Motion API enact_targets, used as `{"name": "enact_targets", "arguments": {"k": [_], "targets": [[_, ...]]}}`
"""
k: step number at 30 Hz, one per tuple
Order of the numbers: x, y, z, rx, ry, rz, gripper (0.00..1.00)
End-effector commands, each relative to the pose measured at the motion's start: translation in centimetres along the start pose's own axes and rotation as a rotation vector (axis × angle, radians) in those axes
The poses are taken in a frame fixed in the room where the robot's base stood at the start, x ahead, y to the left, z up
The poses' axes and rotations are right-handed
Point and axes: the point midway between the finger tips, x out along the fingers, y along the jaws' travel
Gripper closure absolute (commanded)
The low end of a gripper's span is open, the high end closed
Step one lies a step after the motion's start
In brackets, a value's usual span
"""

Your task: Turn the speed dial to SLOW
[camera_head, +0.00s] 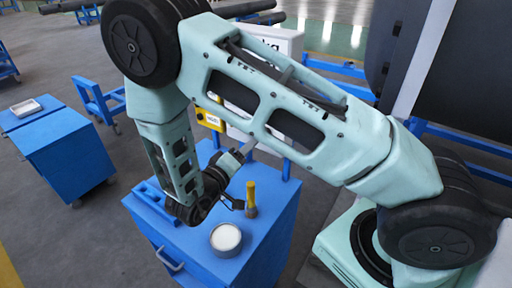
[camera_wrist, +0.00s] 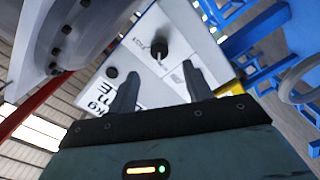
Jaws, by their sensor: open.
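The speed dial (camera_wrist: 158,48) is a round black knob with a pale pointer mark on a white panel (camera_wrist: 175,25). Small print lies beside it, too small to read surely. My gripper (camera_wrist: 157,76) is open, its two fingers apart and empty. The dial shows beyond the fingertips, between their lines, with no visible contact. In the head view my gripper (camera_head: 246,150) is partly behind my arm, above the blue cabinet. The white panel (camera_head: 275,38) there is mostly covered by my arm, and the dial is hidden.
A smaller black knob (camera_wrist: 112,72) sits on the panel. A large grey flanged body (camera_wrist: 60,35) stands close on the left. A blue cabinet (camera_head: 265,235) bears a round tin (camera_head: 226,238) and a yellow-handled tool (camera_head: 251,195). A yellow box (camera_head: 210,119) is near the panel.

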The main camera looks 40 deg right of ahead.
Motion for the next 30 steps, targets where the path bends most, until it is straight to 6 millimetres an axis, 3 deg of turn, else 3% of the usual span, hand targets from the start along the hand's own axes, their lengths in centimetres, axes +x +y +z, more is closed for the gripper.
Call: {"name": "enact_targets", "arguments": {"k": [6, 13, 18, 30], "targets": [[-5.2, -0.4, 0.2, 0.003, 0.001, -0.004, 0.5], [-8.8, -0.2, 0.1, 0.002, 0.0, -0.002, 0.5], [-9.8, -0.1, 0.1, -0.001, -0.001, 0.0, 0.5], [-9.8, 0.0, 0.0, -0.001, -0.001, 0.0, 0.5]]}}
